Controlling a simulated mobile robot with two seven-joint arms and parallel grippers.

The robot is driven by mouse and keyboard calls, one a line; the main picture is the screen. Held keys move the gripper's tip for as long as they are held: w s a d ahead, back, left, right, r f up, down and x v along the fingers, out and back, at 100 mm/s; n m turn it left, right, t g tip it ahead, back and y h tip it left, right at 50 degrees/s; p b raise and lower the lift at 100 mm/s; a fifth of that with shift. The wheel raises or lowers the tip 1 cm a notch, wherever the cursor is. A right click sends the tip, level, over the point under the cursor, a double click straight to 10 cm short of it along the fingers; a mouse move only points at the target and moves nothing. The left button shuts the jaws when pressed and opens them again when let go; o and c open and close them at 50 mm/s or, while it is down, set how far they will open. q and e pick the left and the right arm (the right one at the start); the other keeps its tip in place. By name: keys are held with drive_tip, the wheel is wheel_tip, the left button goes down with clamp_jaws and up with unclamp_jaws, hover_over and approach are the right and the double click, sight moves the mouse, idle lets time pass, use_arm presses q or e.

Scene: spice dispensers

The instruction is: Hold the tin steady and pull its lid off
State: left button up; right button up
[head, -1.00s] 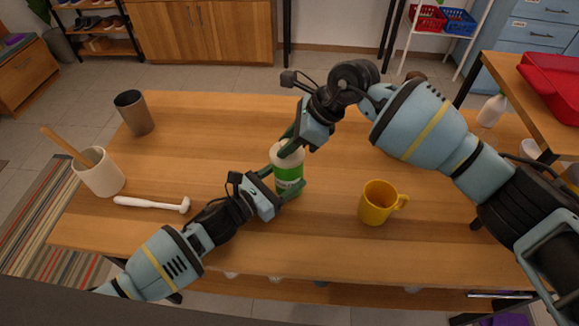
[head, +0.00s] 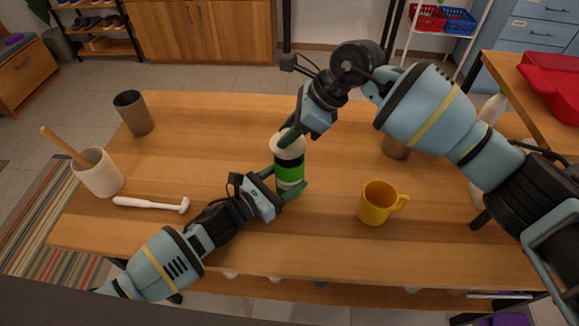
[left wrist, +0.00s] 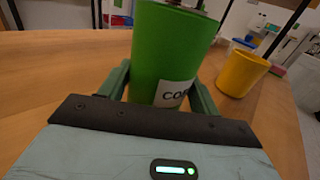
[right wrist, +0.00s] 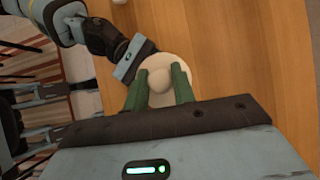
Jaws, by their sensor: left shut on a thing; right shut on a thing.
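The tin (head: 288,180) is green with a pale label and stands upright on the table. My left gripper (head: 286,181) is shut around its body; the left wrist view shows the green wall (left wrist: 172,50) between the two fingers. The cream lid (head: 289,148) is above the tin, with a dark band showing between lid and green body. My right gripper (head: 288,134) comes from above and is shut on the lid's round knob (right wrist: 160,84), as the right wrist view shows. I cannot tell whether the lid is fully clear of the tin.
A yellow mug (head: 376,203) stands to the right of the tin. A white mallet-like tool (head: 150,204), a cream crock (head: 100,175) with a wooden stick, and a dark cup (head: 134,113) are at left. A brown cup (head: 396,148) sits partly behind my right arm.

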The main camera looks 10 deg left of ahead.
use_arm(q)
drive_tip(key=shift+w+a+f, duration=0.1)
drive_tip(key=shift+a, duration=0.1)
use_arm(e)
drive_tip(key=shift+r, duration=2.25)
use_arm(q)
drive_tip(key=o, duration=1)
drive_tip(key=v, duration=1.2)
drive_tip(key=shift+d, duration=0.1)
